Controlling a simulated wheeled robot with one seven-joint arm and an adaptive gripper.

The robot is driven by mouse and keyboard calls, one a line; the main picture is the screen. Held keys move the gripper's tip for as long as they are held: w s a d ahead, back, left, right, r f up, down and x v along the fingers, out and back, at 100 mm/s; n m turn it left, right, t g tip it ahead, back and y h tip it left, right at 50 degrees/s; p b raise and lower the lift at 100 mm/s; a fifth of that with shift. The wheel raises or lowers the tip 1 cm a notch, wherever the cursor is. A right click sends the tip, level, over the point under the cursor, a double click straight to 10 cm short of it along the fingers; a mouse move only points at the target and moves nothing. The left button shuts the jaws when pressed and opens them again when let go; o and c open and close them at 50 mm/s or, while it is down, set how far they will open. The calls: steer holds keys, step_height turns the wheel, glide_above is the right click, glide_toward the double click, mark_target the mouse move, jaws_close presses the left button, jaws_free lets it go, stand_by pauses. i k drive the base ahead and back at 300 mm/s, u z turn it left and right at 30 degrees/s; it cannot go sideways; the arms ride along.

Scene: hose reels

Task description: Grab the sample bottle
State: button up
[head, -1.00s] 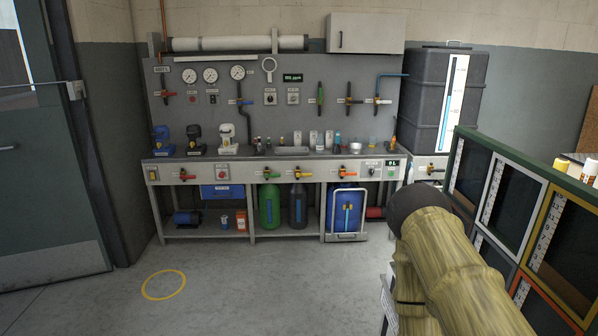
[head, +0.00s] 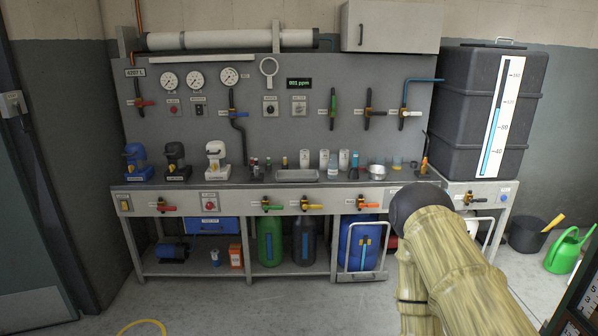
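The workbench (head: 340,203) stands ahead against a grey panel. Several small bottles and vessels stand along its top, too small to read. A clear bottle with a bluish label (head: 333,168), which looks most like a sample bottle, stands just right of a shallow metal tray (head: 297,176). Small dark and red-capped bottles (head: 254,166) stand left of the tray. I cannot tell for sure which one is the sample bottle. My arm shows at the lower right, apart from the bottles in the picture; my gripper does not show.
White cylinders (head: 344,159) and a metal pot (head: 377,172) crowd the bench top. Valve handles (head: 305,206) stick out along its front. A dark tank (head: 463,108) stands at right, with a green watering can (head: 568,251) on the floor.

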mark_target(333, 163)
steer(key=i, duration=3)
steer(key=z, duration=0.6)
